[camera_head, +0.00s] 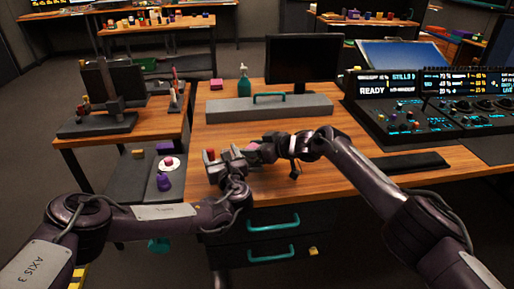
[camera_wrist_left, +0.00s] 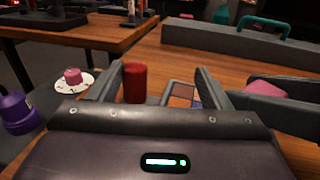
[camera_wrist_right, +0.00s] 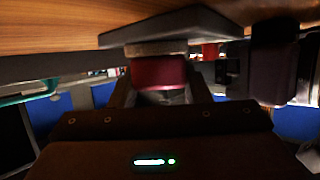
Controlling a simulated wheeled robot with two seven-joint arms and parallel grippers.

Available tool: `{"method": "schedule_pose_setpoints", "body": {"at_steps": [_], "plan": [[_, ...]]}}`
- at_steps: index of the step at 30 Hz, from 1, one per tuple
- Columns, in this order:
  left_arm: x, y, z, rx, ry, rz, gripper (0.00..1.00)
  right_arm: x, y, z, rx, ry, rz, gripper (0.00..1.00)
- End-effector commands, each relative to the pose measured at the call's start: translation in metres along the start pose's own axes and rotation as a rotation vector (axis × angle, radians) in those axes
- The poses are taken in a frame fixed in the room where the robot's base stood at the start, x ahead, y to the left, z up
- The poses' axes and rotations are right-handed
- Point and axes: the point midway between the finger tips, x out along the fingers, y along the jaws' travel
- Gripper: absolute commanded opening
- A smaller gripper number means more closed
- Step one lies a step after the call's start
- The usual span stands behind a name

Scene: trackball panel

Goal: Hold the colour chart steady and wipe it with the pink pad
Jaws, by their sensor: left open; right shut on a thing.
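The pink pad (camera_wrist_right: 160,72) is between the fingers of my right gripper (camera_wrist_right: 160,88), which is shut on it. The pad's tan face is against or very near a dark slab (camera_wrist_right: 175,24), which seems to be the chart's board. The colour chart (camera_wrist_left: 182,95), with orange and blue patches, shows between the spread fingers of my left gripper (camera_wrist_left: 158,76). The left gripper is open, and whether it touches the chart cannot be told. In the head view the left gripper (camera_head: 234,160) and right gripper (camera_head: 272,148) are close together, hiding most of the chart.
A red cylinder (camera_wrist_left: 135,83) stands by the left gripper's left finger. A grey box with a teal handle (camera_head: 270,108) lies behind the grippers. A monitor (camera_head: 304,60) and control panel (camera_head: 440,105) stand further back and right.

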Motion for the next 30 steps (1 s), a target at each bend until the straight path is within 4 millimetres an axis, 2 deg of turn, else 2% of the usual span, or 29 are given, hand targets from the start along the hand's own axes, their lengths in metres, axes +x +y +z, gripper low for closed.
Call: {"method": "schedule_pose_setpoints", "body": {"at_steps": [13,20,30], "plan": [[-0.005,-0.009,0.0,-0.006,0.003,-0.022,0.73,0.029,-0.028,-0.011,-0.002,0.001,-0.014,0.17],[-0.005,-0.009,0.001,-0.006,0.003,-0.022,0.73,0.026,-0.028,-0.013,-0.003,0.004,-0.018,0.17],[-0.005,-0.009,0.0,-0.004,0.004,-0.022,0.73,0.005,-0.01,-0.007,-0.003,0.004,-0.02,0.17]]}}
